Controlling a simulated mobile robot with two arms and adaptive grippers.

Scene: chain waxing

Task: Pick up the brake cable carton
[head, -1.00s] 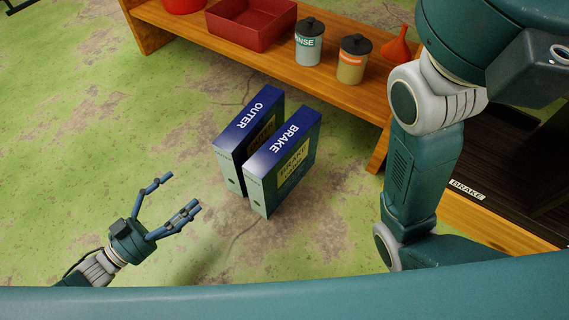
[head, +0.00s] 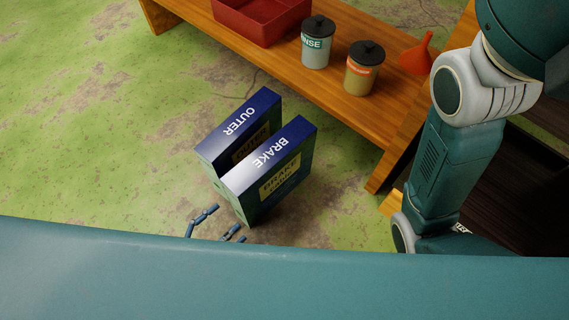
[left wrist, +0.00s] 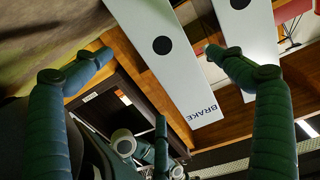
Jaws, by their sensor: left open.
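The brake cable carton (head: 270,177), dark blue and teal with "BRAKE" on its top edge, stands upright on the floor. A matching "OUTER" carton (head: 238,130) stands close beside it on the left. My left gripper (head: 226,218) is open and empty at the near end of the brake carton, its palm hidden behind my own body. In the left wrist view, the brake carton's pale narrow side (left wrist: 176,72) with a black round hole shows between the spread fingers. The other carton's pale side (left wrist: 241,50) shows to its right. My right arm is visible, but its gripper is not.
A wooden bench (head: 280,72) stands behind the cartons. It carries a red tray (head: 258,25), two lidded tins (head: 318,45) (head: 363,72) and a red funnel (head: 417,57). The floor (head: 90,150) left of the cartons is clear.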

